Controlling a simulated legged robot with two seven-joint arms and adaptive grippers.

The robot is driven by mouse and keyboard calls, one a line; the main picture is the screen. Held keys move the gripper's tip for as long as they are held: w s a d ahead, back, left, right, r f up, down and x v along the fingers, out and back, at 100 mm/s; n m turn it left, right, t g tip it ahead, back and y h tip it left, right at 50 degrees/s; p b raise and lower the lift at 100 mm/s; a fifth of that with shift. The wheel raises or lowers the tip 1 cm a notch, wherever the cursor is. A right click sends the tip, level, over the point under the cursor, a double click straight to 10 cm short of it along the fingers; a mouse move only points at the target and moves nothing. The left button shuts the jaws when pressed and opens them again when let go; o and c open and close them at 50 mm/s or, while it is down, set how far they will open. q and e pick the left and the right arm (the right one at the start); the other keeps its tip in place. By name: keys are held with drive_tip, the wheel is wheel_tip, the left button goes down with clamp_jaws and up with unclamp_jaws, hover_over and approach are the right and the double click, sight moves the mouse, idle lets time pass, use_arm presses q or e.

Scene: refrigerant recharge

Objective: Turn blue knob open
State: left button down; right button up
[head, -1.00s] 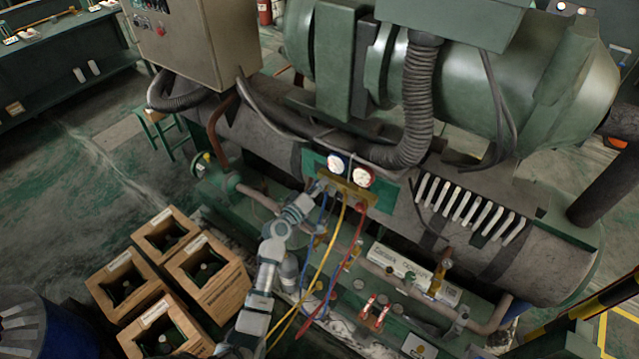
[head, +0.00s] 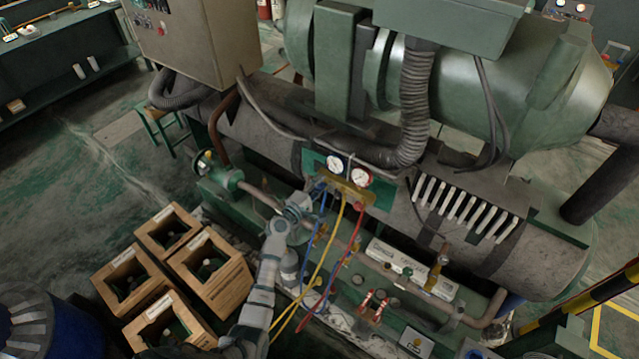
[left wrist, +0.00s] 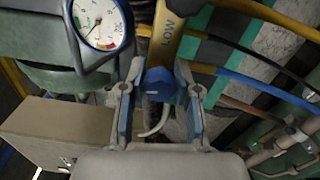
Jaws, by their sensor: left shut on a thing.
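The blue knob (left wrist: 162,86) sits at the end of the yellow manifold body marked LOW (left wrist: 168,32) in the left wrist view. My left gripper (left wrist: 160,80) is shut on the knob, with one finger on each side of it. In the head view my left gripper (head: 308,197) is at the left end of the manifold (head: 345,188), where the knob is too small and covered to make out. A blue-rimmed gauge (head: 336,163) and a red-rimmed gauge (head: 361,176) stand above the manifold. My right gripper is not in view.
Blue (head: 323,225), yellow (head: 331,245) and red (head: 352,244) hoses hang below the manifold. Pipes and valves run along the green skid beneath. Several wooden boxes (head: 222,284) with cylinders stand at the lower left. A control cabinet (head: 205,38) is above left.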

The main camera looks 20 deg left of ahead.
use_arm(q)
drive_tip(key=shift+s+f, duration=0.15)
drive_tip(key=shift+f, duration=0.3)
drive_tip(key=c, duration=0.8)
unclamp_jaws()
drive_tip(key=shift+r, duration=0.15)
drive_tip(key=shift+n, duration=0.3)
drive_tip(key=shift+a+r, duration=0.1)
drive_tip(key=v, duration=1.1)
drive_tip(key=shift+s+a, duration=0.15)
drive_tip(key=shift+s, duration=0.2)
